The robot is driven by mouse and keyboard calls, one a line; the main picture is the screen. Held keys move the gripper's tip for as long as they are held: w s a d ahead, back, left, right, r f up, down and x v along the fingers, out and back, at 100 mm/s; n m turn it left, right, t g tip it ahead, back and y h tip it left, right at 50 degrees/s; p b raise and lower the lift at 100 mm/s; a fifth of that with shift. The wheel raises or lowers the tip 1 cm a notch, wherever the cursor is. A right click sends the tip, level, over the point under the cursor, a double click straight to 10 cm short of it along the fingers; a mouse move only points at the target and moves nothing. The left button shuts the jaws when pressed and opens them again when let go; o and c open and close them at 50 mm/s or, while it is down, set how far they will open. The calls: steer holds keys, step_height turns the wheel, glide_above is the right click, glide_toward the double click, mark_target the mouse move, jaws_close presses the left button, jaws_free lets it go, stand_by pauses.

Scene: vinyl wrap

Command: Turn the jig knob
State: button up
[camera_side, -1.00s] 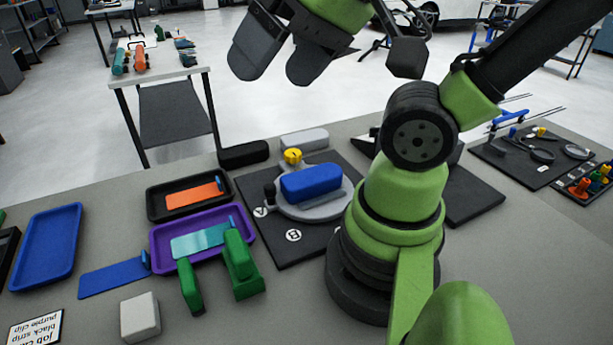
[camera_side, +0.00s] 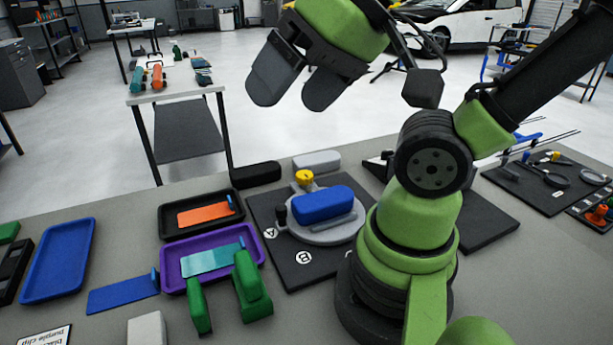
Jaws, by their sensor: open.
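The jig is a round grey plate (camera_side: 340,236) on a black mat (camera_side: 300,277) marked A and B. A blue block (camera_side: 322,205) lies across it. A yellow knob (camera_side: 304,178) stands at its back edge and a small black knob (camera_side: 281,214) at its left edge; I cannot tell which is the jig knob. My gripper (camera_side: 297,92) is open and empty, its two dark fingers apart. It appears high above the bench, up and left of the jig in the picture, touching nothing.
Left of the jig are a purple tray (camera_side: 172,283) with a teal strip, a black tray (camera_side: 168,228) with an orange strip, a blue tray (camera_side: 32,290) and green clamp-like pieces (camera_side: 250,285). Black and grey blocks (camera_side: 316,160) lie behind the jig. My arm's base stands close at its right.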

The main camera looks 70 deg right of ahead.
steer(key=shift+c, duration=0.3)
steer(key=shift+w, duration=0.1)
steer(key=c, duration=0.3)
steer(key=m+g+h, duration=0.2)
steer(key=m+g, duration=0.3)
steer(key=g, duration=0.2)
glide_above(304, 174)
step_height(304, 174, down, 17)
step_height(304, 174, down, 10)
steer(key=c, duration=0.9)
